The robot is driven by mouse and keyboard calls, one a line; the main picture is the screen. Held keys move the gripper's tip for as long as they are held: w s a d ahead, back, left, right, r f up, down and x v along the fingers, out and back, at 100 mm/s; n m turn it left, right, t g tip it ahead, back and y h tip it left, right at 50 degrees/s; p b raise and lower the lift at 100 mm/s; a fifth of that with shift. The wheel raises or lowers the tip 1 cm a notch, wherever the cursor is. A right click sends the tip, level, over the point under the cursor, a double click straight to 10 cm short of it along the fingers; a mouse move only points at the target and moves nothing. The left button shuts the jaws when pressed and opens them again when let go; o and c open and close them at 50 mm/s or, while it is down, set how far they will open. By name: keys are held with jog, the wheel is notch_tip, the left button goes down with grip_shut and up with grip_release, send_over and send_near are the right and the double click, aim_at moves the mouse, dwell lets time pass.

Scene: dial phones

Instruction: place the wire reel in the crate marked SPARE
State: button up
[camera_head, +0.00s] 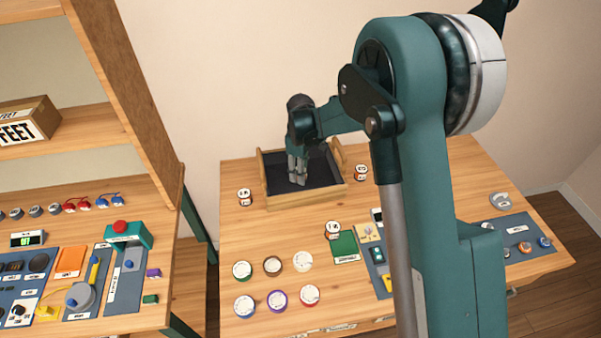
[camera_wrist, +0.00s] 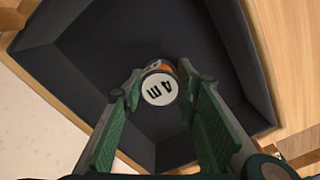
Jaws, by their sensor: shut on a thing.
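My gripper (camera_head: 297,180) reaches down into an open wooden crate (camera_head: 268,188) with a dark lining, at the back of the right-hand table. In the wrist view my gripper (camera_wrist: 160,82) is shut on a small round wire reel (camera_wrist: 158,92) with a white face marked "4 m" and some orange on its side. The dark crate floor and walls (camera_wrist: 75,50) surround it in that view. I cannot tell whether the reel touches the floor. The reel is hidden in the head view. No SPARE mark on the crate is readable.
Small label-topped cylinders stand left of the crate (camera_head: 244,197), right of it (camera_head: 361,172) and in front (camera_head: 333,230). Several round discs (camera_head: 277,300) lie at the front left, near a green card (camera_head: 345,246). A wooden shelf unit (camera_head: 135,100) rises on the left.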

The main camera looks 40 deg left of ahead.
jog(key=shift+f, duration=0.1)
jog(key=o, duration=0.9)
notch_tip(320, 180, up, 12)
jog(key=shift+r+p, duration=0.1)
jog(key=shift+p, duration=0.35)
dwell(0.5)
dwell(0.4)
